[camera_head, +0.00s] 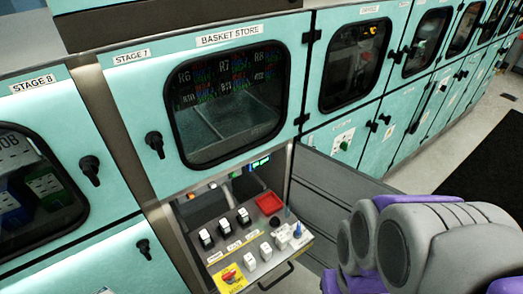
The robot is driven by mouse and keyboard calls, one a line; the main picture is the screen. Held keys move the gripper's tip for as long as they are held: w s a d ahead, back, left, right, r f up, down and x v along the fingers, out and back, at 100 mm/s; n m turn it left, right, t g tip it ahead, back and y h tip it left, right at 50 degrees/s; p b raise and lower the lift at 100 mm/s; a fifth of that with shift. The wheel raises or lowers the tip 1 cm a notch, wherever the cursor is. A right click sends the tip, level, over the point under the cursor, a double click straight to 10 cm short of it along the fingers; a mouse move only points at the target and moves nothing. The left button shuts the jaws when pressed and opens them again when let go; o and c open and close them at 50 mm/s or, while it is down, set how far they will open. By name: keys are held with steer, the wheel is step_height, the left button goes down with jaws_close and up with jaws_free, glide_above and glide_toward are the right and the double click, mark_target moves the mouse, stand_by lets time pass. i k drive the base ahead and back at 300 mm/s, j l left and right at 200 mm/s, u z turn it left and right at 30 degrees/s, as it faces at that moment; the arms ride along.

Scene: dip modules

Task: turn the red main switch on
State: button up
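A red rotary switch (229,274) sits on a yellow plate (236,284) at the lower left corner of a slanted control panel, in the head view. Its exact handle angle is too small to tell. The panel (283,256) juts out below the BASKET STORE window and carries several white and black switches and a blue knob (298,230). Grey and purple links of my own arm fill the lower right, to the right of the panel. My gripper is not in view, and nothing is seen touching the red switch.
A red square tray (269,203) lies at the panel's back right. A handle bar (276,278) runs along the panel's front edge. Teal cabinets with windows and black latches (155,143) line the wall. A black mat (487,165) lies on the floor at right.

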mark_target(228, 276)
steer(key=k+j+z, duration=0.2)
steer(key=k, duration=0.3)
steer(key=k+j+z, duration=0.25)
steer(key=k, duration=0.3)
steer(key=l, duration=0.1)
